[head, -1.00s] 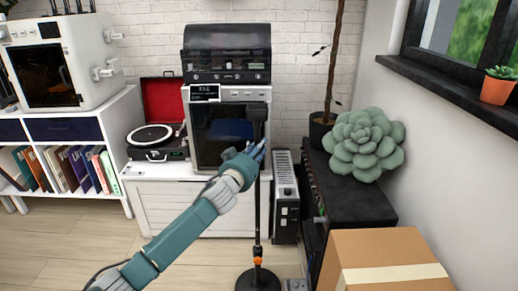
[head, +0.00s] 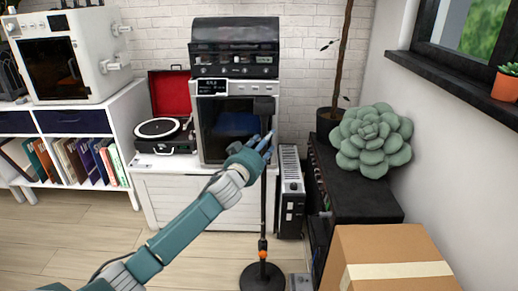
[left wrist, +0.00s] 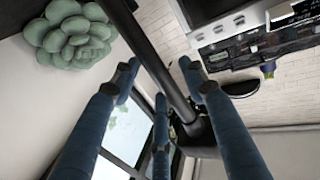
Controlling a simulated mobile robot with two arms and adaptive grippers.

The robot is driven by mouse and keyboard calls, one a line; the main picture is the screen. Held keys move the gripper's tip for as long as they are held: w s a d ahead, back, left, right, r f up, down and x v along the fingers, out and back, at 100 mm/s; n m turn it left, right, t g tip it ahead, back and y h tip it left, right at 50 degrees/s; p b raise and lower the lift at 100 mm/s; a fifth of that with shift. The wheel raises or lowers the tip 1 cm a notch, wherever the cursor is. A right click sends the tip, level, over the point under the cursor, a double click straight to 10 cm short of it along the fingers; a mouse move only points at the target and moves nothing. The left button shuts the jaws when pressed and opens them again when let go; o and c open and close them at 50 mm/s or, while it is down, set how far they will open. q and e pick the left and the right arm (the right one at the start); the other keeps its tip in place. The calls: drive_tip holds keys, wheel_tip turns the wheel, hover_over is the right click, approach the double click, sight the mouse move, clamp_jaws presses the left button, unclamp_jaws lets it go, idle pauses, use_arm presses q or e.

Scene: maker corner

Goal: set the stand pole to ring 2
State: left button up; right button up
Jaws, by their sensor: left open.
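The stand is a thin black upright pole (head: 264,205) on a round black base (head: 262,277), with an orange collar (head: 263,254) low down and a dark block-like top (head: 264,105). Ring marks on the pole are too small to tell. My left gripper (head: 266,146) is at the upper part of the pole, just below the top. In the left wrist view the pole (left wrist: 160,65) runs diagonally between the open fingers of my left gripper (left wrist: 160,72). I cannot tell if a finger touches it. My right gripper is not in view.
Behind the pole stands a white cabinet (head: 180,200) with an oven-like machine (head: 224,125) and a record player (head: 163,135). A heater-like grey unit (head: 291,190) stands close right. A cardboard box (head: 390,250) and a black bench (head: 360,205) with a succulent (head: 372,140) limit the right side.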

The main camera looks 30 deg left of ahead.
use_arm(q)
drive_tip(key=s+d, duration=0.1)
drive_tip(key=s, duration=1)
drive_tip(key=shift+d, duration=0.35)
